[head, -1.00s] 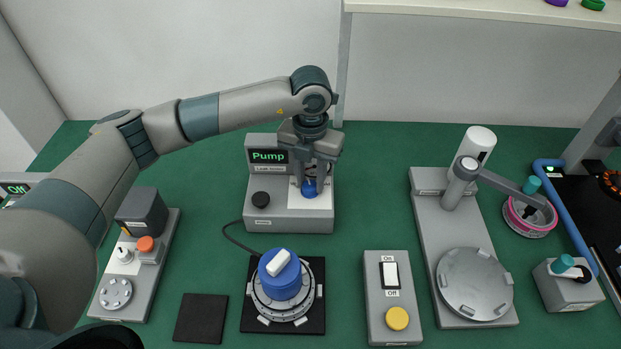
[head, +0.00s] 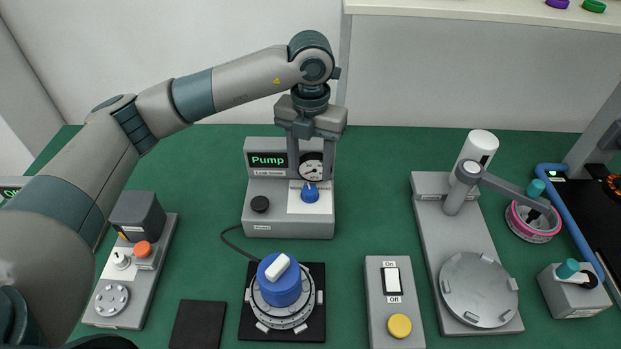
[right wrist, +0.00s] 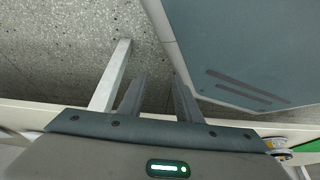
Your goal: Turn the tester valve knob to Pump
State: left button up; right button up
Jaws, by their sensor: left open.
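The leak tester (head: 290,222) is a grey box at the back middle of the green table. Its screen (head: 268,160) reads "Pump" in green. The blue valve knob (head: 310,192) sits on a white plate below a round gauge (head: 312,168). My left gripper (head: 310,165) is open and empty, pointing down above the knob and apart from it, its fingers in front of the tester's upper part. In the right wrist view my right gripper (right wrist: 160,95) has its two fingers apart with nothing between them.
A hub motor with a blue cap (head: 281,280) stands on a black pad in front of the tester. A switch box with a yellow button (head: 398,326), a press with a round plate (head: 478,290) and a grey station (head: 135,270) stand around it. A shelf (head: 470,12) is above right.

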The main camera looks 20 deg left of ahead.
pick_arm(q)
notch_tip(320, 180, up, 11)
jog(key=b, duration=0.2)
pick_arm(e)
jog(key=w+a+r+t, duration=0.2)
jog(key=w+a, duration=0.1)
jog(key=w, duration=0.4)
jog(key=shift+w+r+y, duration=0.3)
jog(key=shift+r, duration=0.05)
jog(key=shift+s+a, duration=0.1)
